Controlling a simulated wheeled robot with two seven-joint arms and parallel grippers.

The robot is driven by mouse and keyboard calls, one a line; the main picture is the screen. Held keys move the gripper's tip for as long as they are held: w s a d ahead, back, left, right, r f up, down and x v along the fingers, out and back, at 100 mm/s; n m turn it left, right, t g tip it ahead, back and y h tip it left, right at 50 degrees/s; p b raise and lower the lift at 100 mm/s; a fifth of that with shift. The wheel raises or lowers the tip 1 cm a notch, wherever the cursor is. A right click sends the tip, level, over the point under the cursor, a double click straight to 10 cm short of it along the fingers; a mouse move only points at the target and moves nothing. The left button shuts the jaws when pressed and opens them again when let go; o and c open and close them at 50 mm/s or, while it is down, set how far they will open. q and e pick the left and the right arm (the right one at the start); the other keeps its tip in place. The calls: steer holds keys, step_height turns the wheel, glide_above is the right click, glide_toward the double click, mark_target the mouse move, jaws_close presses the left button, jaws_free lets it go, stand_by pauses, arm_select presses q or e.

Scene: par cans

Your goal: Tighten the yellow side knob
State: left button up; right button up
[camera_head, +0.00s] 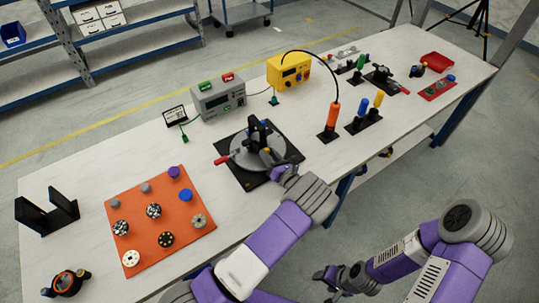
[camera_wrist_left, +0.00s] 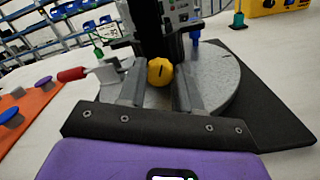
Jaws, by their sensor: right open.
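The yellow side knob (camera_wrist_left: 160,72) shows in the left wrist view on the side of a black upright fixture (camera_wrist_left: 160,35). The fixture stands on a round grey plate (camera_wrist_left: 222,85) over a black base (camera_wrist_left: 270,108). In the head view the fixture (camera_head: 257,133) is at mid-table. My left gripper (camera_wrist_left: 159,88) is open, with one finger on each side of the knob and narrow gaps beside it. In the head view my left gripper (camera_head: 271,161) is at the fixture's near side. My right gripper (camera_head: 334,279) is open and empty, low off the table's front edge.
A red-tipped handle (camera_head: 222,160) sticks out left of the plate. An orange board (camera_head: 185,236) with several knobs lies to the left. A grey meter (camera_head: 219,98), a yellow box (camera_head: 288,70) and an orange-handled tool (camera_head: 332,117) stand behind and to the right. Bare table lies between them.

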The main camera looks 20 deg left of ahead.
arm_select(q)
steer(key=o, duration=0.4)
steer(key=v, duration=0.7)
steer(key=shift+s+d+p, duration=0.2)
steer(key=shift+s+p, duration=0.05)
steer(key=shift+p, duration=0.15)
